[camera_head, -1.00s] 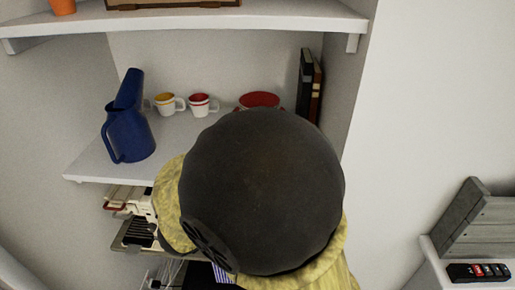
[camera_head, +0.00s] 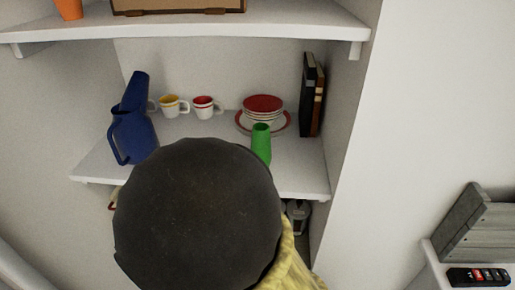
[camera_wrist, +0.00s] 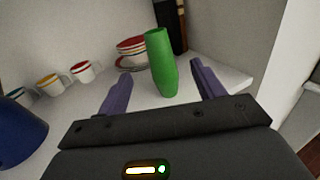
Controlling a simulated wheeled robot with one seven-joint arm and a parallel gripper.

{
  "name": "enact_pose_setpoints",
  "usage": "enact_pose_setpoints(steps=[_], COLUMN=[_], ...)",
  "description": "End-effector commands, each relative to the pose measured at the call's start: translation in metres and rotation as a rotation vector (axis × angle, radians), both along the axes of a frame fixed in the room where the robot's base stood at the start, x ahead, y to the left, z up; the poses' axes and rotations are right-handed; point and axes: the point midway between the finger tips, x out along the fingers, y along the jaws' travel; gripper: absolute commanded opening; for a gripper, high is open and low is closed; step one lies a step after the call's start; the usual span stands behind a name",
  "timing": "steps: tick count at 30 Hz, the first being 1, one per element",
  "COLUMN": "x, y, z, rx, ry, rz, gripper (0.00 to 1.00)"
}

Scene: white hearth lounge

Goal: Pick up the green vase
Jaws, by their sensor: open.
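The green vase (camera_head: 261,143) stands upright on the middle white shelf, in front of a stack of red and white dishes. In the wrist view the vase (camera_wrist: 161,64) rises beyond and between the two purple fingers of my gripper (camera_wrist: 157,88). The fingers are open and spread to either side of the vase's lower part in the picture, with nothing held. I cannot tell whether the fingertips reach the vase's depth. In the head view my gripper is hidden behind my dark round arm link.
A blue watering can (camera_head: 133,128) stands left on the white shelf (camera_head: 301,178). Two cups, yellow (camera_head: 173,106) and red (camera_head: 206,107), stand behind. The dish stack (camera_head: 262,106) is behind the vase; upright books (camera_head: 312,96) are at right. An upper shelf (camera_head: 190,25) hangs above.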

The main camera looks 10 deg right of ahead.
Motion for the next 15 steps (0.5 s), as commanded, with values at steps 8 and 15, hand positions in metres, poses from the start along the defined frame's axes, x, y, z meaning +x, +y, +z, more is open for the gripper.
enact_pose_setpoints(steps=[8,15], x=[0.038,0.06], y=[-0.032,-0.049], z=[0.003,0.001], rx=[-0.004,-0.001], ry=[0.0,0.001], rz=[-0.001,0.005], gripper=[0.68,0.68])
